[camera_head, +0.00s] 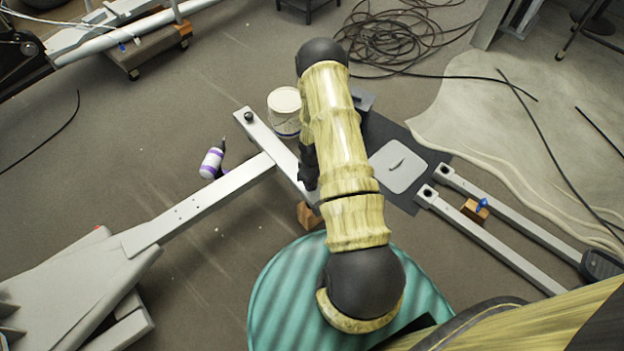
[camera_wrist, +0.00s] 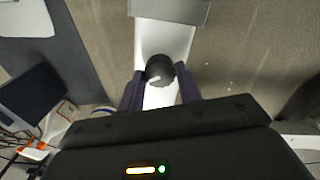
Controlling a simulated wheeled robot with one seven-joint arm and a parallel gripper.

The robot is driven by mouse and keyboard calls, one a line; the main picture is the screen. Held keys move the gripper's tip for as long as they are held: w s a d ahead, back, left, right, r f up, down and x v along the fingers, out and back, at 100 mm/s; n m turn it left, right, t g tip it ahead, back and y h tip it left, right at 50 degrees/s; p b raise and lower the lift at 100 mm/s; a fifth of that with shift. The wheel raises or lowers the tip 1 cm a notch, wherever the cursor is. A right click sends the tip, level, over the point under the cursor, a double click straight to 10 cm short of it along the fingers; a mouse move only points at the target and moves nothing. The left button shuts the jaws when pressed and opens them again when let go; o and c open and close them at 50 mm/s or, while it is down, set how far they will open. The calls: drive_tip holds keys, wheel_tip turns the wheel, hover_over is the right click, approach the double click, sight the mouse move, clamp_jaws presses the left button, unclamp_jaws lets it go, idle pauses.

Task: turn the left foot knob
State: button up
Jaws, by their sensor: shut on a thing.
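A round black knob (camera_wrist: 159,68) sits near the end of a pale metal crossbar (camera_wrist: 166,37) in the wrist view. My gripper (camera_wrist: 160,86) has its two dark fingers on either side of this knob and is shut on it. In the head view the same crossbar (camera_head: 268,140) is the top of a T-shaped grey frame on the floor. My gripper (camera_head: 309,180) is at its nearer end, mostly hidden by my arm, and the held knob is hidden there. A second black knob (camera_head: 248,116) stands free at the crossbar's far end.
A white bucket (camera_head: 285,110) stands close beside the crossbar. A purple and white drill (camera_head: 213,160) lies left of it. A wooden block (camera_head: 309,214) is by the near end. A teal striped round surface (camera_head: 287,297) is in front. Black cable (camera_head: 400,38) lies coiled behind.

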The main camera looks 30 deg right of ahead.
drive_tip(key=shift+w+a, duration=0.2)
drive_tip(key=o, duration=1)
drive_tip(key=shift+s+d, duration=0.1)
wheel_tip(320, 180, up, 17)
drive_tip(key=p, duration=0.5)
drive_tip(key=shift+r, duration=0.2)
drive_tip(key=shift+r, duration=0.1)
